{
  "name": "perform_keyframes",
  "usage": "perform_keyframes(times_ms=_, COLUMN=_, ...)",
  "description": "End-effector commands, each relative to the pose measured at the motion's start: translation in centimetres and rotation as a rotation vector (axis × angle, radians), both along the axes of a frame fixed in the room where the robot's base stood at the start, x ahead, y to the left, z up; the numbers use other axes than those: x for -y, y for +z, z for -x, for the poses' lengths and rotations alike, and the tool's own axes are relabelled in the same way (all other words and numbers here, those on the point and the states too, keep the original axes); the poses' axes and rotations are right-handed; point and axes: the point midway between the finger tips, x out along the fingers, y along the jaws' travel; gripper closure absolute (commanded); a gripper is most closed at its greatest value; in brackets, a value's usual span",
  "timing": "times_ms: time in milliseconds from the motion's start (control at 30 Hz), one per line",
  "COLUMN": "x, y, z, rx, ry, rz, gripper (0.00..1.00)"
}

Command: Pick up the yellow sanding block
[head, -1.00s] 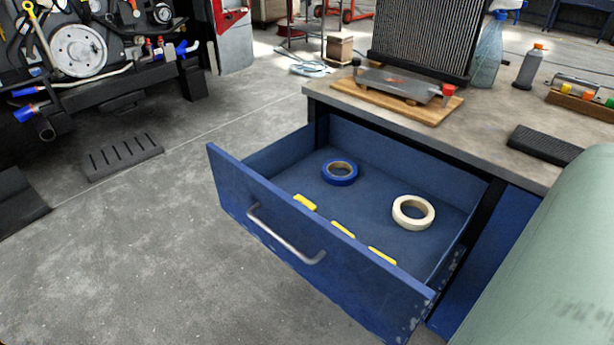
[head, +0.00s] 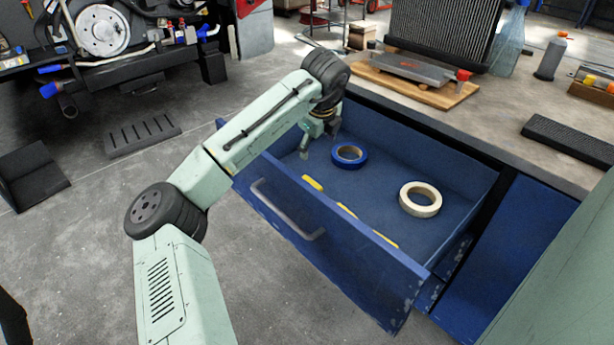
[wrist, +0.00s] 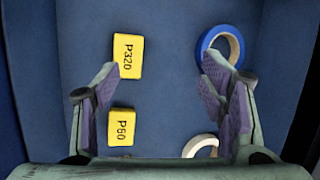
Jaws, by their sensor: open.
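Several small yellow blocks lie along the inside of the open drawer's front, a left one (head: 313,183), a middle one (head: 346,211) and a right one (head: 384,237), each partly hidden by the front panel. In the wrist view one block is marked P320 (wrist: 127,55) and another P60 (wrist: 121,127). My gripper (head: 318,145) is over the left end of the drawer. In the wrist view my gripper (wrist: 160,82) is open and empty. Its left finger is beside the P320 block, which lies beyond the fingertip; the P60 block is between the fingers, near the left one.
A blue tape roll (head: 349,156) and a cream tape roll (head: 420,199) lie in the blue drawer (head: 460,215). The drawer's front panel and handle (head: 288,211) stand below my arm. The workbench (head: 500,104) above holds a wooden board (head: 455,96) and a dark block (head: 570,140).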

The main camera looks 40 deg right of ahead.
Motion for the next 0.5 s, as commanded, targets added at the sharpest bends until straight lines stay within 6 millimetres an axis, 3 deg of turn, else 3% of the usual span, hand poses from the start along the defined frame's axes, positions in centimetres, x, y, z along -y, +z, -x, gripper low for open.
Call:
perform_keyframes(times_ms=100, x=-1.1, y=-2.3, z=1.4, rx=-0.023, ry=-0.073, rz=-0.203, gripper=0.35)
perform_keyframes(times_ms=200, x=-1.7, y=-3.5, z=1.7, rx=-0.036, ry=-0.098, rz=-0.271, gripper=0.35)
perform_keyframes(times_ms=500, x=-1.9, y=-7.8, z=0.5, rx=-0.038, ry=-0.100, rz=-0.277, gripper=0.35)
